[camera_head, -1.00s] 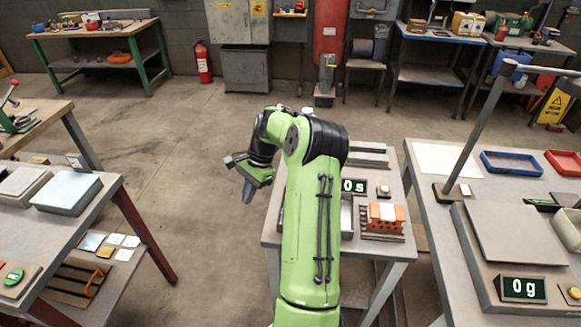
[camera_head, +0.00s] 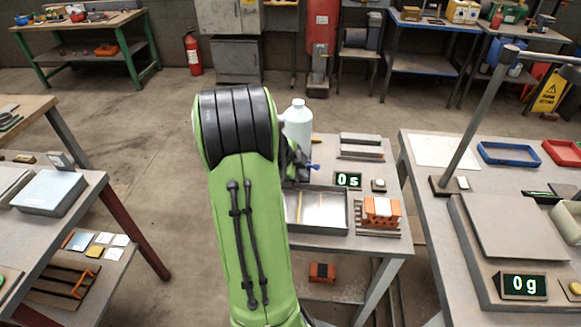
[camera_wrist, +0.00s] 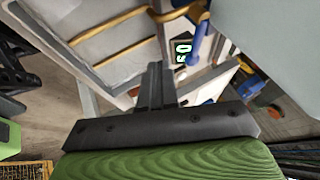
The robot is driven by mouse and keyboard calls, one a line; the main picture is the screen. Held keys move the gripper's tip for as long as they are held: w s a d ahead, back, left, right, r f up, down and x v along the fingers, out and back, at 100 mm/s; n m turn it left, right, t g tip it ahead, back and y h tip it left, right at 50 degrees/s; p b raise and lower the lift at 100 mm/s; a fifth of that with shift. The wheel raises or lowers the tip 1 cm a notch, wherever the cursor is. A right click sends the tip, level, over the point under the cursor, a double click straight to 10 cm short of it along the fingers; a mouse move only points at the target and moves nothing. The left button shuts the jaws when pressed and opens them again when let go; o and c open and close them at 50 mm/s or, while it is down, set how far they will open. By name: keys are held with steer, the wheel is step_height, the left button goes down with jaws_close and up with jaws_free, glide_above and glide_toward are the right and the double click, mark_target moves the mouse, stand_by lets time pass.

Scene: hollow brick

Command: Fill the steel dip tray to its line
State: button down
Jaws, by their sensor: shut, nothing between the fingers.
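The steel dip tray (camera_head: 318,226) is a shallow rectangular pan on the middle table. Its floor looks pale and shiny; I cannot tell whether it holds liquid. In the wrist view the tray (camera_wrist: 118,62) fills the upper left, crossed by yellow-brown bands. A white bottle-shaped container (camera_head: 298,128) stands behind the tray, partly hidden by my arm. A small blue lever-like part (camera_head: 314,167) is below it, and a blue part (camera_wrist: 199,38) also shows close beyond my fingers. My gripper (camera_wrist: 155,70) is shut and empty, pointing towards the tray area; my arm mostly hides it in the head view.
A timer (camera_head: 347,180) reading 0 s and an orange brick (camera_head: 380,210) stand right of the tray. The right table holds a scale (camera_head: 522,286) reading 0 g, a slanted post (camera_head: 480,115), and blue (camera_head: 508,154) and red trays. Open floor lies left of the middle table.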

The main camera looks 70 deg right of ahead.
mark_target(309, 166)
steer(key=d, duration=0.4)
steer(key=shift+w+f, duration=0.15)
steer(key=shift+f, duration=0.25)
steer(key=shift+d+n+t+h+b, duration=0.3)
steer(key=shift+d+n+t+b, duration=0.25)
steer(key=shift+n+b, duration=0.65)
steer(key=shift+r, duration=0.1)
steer(key=shift+a, duration=0.1)
